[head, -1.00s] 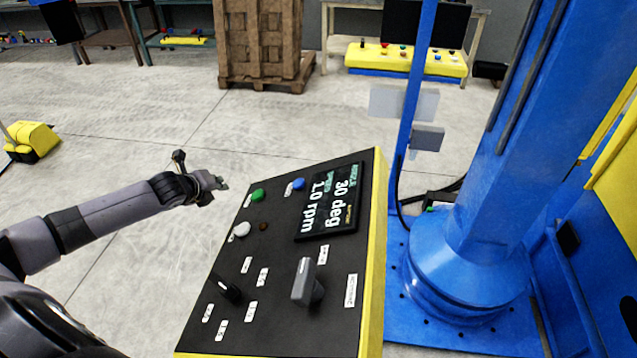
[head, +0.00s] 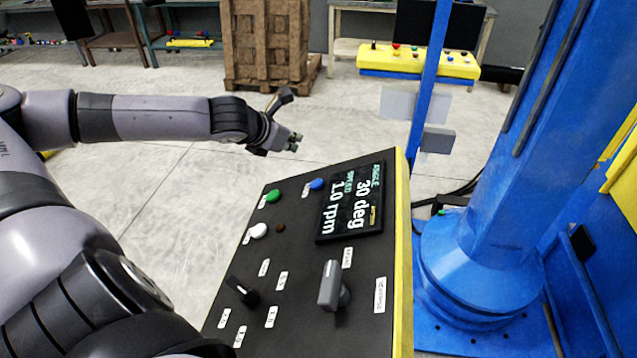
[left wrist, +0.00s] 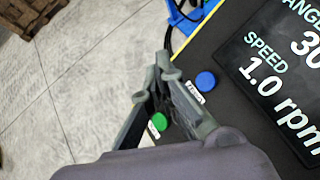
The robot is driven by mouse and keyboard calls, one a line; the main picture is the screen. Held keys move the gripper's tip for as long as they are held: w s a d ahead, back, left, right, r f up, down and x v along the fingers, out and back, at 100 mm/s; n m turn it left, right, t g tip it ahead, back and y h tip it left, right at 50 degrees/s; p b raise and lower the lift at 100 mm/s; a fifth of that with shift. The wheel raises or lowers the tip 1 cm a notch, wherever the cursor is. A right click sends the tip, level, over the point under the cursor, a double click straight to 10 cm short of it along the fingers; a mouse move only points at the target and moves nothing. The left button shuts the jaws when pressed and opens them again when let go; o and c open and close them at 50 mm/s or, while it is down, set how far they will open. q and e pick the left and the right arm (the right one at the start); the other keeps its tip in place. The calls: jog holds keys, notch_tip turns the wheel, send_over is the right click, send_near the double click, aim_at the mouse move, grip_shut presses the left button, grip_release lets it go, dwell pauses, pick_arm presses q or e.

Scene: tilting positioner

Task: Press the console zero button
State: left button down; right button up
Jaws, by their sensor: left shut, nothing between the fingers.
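The console (head: 300,275) is a black sloped panel with yellow edges. Its upper part carries a blue button (head: 316,184), a green button (head: 272,196) and a white button (head: 258,231). My left gripper (head: 292,143) is shut and empty, above and beyond the console's far edge, apart from the buttons. In the left wrist view its fingers (left wrist: 160,78) lie left of the blue button (left wrist: 205,81) and partly beside the green button (left wrist: 158,121). My right gripper is not in view.
The display (head: 350,202) reads 30 deg and 1.0 rpm. A grey lever (head: 331,288) and a black knob (head: 243,291) stick up from the panel. The blue positioner column (head: 500,180) stands at the right. Open floor lies behind and left of the console.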

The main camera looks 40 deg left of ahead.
pick_arm(q)
jog(key=shift+f, duration=0.1)
jog(key=b, duration=0.7)
send_over(312, 184)
jog(key=a, duration=0.1)
jog(key=f, duration=0.6)
jog(key=shift+s, duration=0.3)
jog(key=shift+w+d+f, duration=0.15)
jog(key=shift+d+f, duration=0.15)
jog(key=shift+f, duration=0.45)
jog(key=shift+w+d+f+p, duration=0.1)
jog(key=shift+d+f+p, duration=0.15)
jog(key=shift+p, duration=0.3)
jog(key=shift+f, duration=0.15)
